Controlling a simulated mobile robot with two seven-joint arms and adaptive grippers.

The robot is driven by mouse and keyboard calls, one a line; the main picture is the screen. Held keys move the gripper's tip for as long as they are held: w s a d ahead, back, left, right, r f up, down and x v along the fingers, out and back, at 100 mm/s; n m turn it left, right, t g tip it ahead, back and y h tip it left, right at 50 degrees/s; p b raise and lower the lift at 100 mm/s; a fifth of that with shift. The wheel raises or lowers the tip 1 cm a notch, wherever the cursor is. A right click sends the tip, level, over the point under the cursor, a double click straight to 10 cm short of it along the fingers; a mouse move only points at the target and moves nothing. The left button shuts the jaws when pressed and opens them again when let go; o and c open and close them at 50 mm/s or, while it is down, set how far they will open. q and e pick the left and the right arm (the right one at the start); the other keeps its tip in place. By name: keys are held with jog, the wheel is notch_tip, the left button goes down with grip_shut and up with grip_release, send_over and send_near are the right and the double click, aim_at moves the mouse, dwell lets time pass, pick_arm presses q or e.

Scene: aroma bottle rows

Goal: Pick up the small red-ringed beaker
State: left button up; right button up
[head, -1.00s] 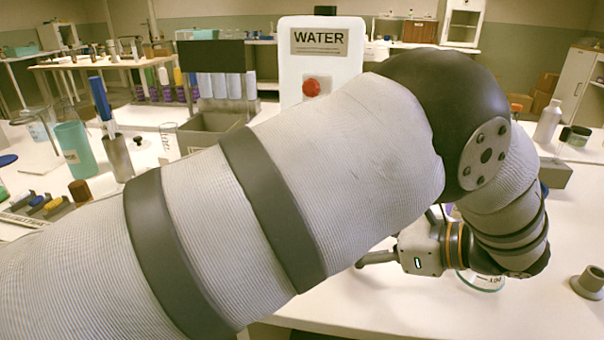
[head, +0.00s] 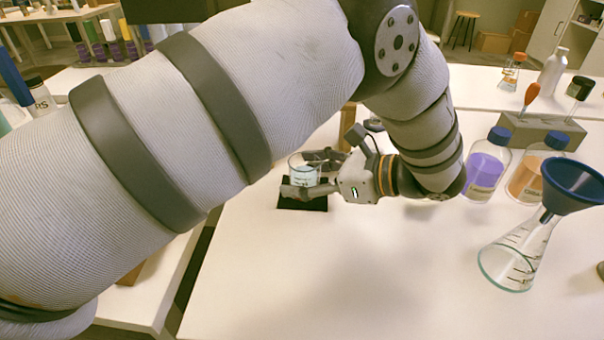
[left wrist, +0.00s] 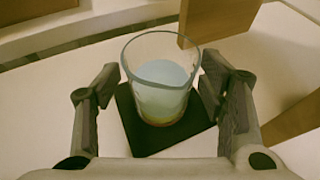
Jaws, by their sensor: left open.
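A small clear glass beaker (head: 303,172) with pale bluish liquid stands upright on a black square pad (head: 312,205) near the table's left edge. It also shows large in the left wrist view (left wrist: 160,85), with an orange tint low down; I cannot make out a clear red ring. My left gripper (head: 297,177) is open, with one finger on each side of the beaker. In the left wrist view a gap shows on the left side; on the right the finger is very close, and I cannot tell whether it touches. My right gripper is not in view.
To the right stand a purple bottle (head: 486,166), an orange bottle (head: 530,175) and a conical flask (head: 515,255) with a blue funnel (head: 573,186). A grey holder (head: 540,130) stands behind. The front middle of the table is clear. A wooden block (left wrist: 218,18) is beyond the beaker.

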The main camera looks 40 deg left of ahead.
aim_at(292, 175)
pick_arm(q)
jog(key=x, duration=0.3)
jog(key=c, duration=1.3)
jog(key=shift+c, duration=0.2)
